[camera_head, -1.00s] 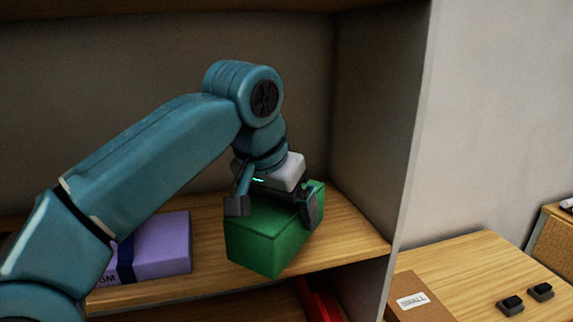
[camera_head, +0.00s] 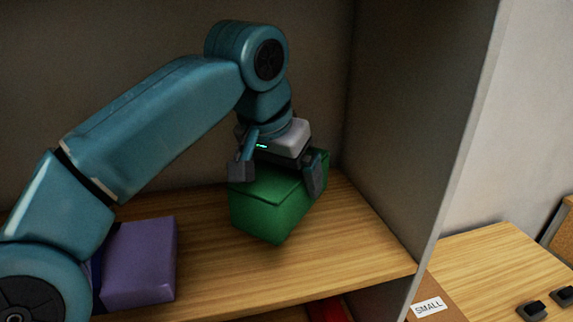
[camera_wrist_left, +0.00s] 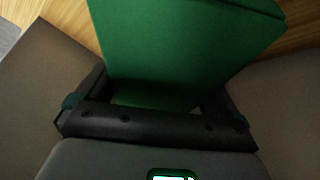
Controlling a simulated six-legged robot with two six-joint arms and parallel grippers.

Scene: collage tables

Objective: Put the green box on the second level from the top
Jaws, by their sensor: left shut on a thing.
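The green box (camera_head: 275,208) is over the wooden shelf board (camera_head: 340,235), toward its right part. My left gripper (camera_head: 278,172) reaches down from above and is shut on the green box, one finger on each side. I cannot tell whether the box's underside touches the board or hangs just above it. In the left wrist view the green box (camera_wrist_left: 175,45) fills the space between the fingers (camera_wrist_left: 155,105). My right gripper is not in view.
A purple box (camera_head: 142,262) with a dark band sits on the same board at the left, partly behind my arm. The grey side wall (camera_head: 425,130) bounds the shelf at right. A red thing (camera_head: 328,309) shows below. A table (camera_head: 490,262) stands right.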

